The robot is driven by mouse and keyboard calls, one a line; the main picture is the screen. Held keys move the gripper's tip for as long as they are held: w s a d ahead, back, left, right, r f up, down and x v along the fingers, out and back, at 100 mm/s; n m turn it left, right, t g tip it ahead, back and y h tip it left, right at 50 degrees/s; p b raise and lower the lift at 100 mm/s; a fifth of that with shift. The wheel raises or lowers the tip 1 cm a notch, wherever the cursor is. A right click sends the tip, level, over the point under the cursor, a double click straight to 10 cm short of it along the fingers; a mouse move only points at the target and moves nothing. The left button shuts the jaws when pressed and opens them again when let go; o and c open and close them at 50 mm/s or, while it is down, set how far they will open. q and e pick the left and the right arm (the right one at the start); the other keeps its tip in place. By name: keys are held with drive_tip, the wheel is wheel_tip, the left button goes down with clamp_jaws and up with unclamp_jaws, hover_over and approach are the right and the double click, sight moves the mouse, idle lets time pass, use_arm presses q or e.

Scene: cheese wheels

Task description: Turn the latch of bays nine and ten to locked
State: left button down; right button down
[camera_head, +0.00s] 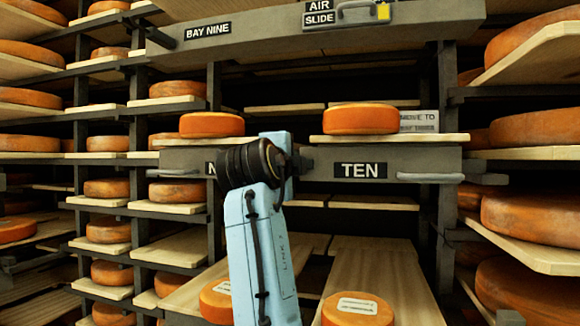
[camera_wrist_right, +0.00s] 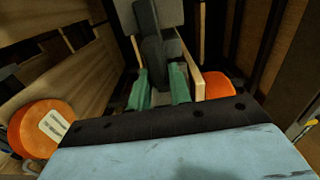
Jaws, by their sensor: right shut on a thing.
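The middle shelf beam (camera_head: 330,172) carries a TEN label (camera_head: 360,170) and a label at left with only its first letter, N, showing. My right arm reaches up to this beam between the two labels and hides most of what is there. In the right wrist view, the green fingers of my right gripper (camera_wrist_right: 159,84) are shut on a dark grey latch handle (camera_wrist_right: 151,50). The handle stands roughly upright in that view, in front of a grey plate. Its locked or unlocked marking cannot be read. My left gripper is not in view.
A grey handle (camera_head: 430,178) sits right of TEN. Orange cheese wheels (camera_head: 360,119) stand on boards just above the middle beam. Loaded racks flank both sides.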

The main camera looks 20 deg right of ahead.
drive_tip(key=shift+f+m, duration=0.15)
drive_tip(key=shift+m, duration=0.15)
idle(0.4)
drive_tip(key=c, duration=1.4)
unclamp_jaws()
drive_tip(key=shift+o, duration=0.2)
drive_tip(key=b+v, duration=0.3)
drive_tip(key=v, duration=1)
drive_tip(key=shift+s+b, duration=0.2)
drive_tip(key=shift+b, duration=0.1)
drive_tip(key=shift+a, duration=0.1)
